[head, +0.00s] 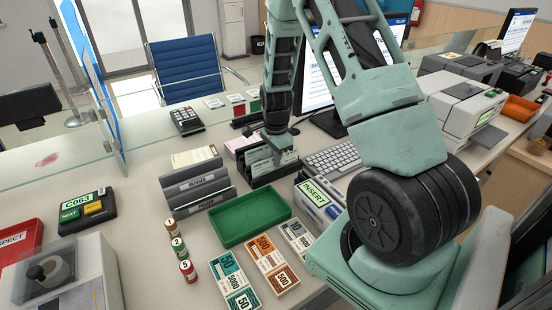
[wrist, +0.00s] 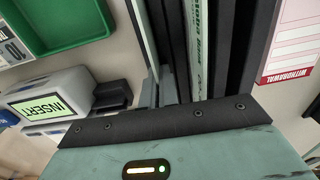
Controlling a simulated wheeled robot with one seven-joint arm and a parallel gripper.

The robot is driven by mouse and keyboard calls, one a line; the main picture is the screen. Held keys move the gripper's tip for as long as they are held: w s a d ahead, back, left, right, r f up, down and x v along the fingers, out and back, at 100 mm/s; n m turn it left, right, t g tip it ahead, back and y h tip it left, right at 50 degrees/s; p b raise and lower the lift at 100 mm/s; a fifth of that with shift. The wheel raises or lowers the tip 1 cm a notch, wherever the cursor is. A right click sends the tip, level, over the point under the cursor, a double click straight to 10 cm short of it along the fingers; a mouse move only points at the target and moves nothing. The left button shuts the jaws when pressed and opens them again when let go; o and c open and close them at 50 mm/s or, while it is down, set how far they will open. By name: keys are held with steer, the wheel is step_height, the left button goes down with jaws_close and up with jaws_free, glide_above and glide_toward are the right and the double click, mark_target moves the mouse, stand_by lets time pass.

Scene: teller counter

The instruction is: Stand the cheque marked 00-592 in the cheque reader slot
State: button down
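My gripper (head: 280,150) reaches down into a dark slotted rack (head: 262,179) behind the green tray. Upright slips stand in the rack, and a pale edge with green print (wrist: 197,45) shows between dark dividers in the wrist view. The fingertips (wrist: 163,88) are among the dividers; I cannot tell whether they are open or shut on a slip. No number 00-592 is readable. The cheque reader (head: 318,203) is a grey-white box with a green INSERT screen, right of the tray; it also shows at lower left in the wrist view (wrist: 50,98).
A green tray (head: 249,218) lies in front of the rack. A keyboard (head: 333,160) and monitor (head: 318,70) are behind right.

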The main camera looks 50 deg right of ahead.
steer(key=shift+r, duration=0.1)
step_height(320, 180, up, 11)
steer(key=p, duration=0.9)
steer(key=shift+r, duration=0.2)
stand_by(1.1)
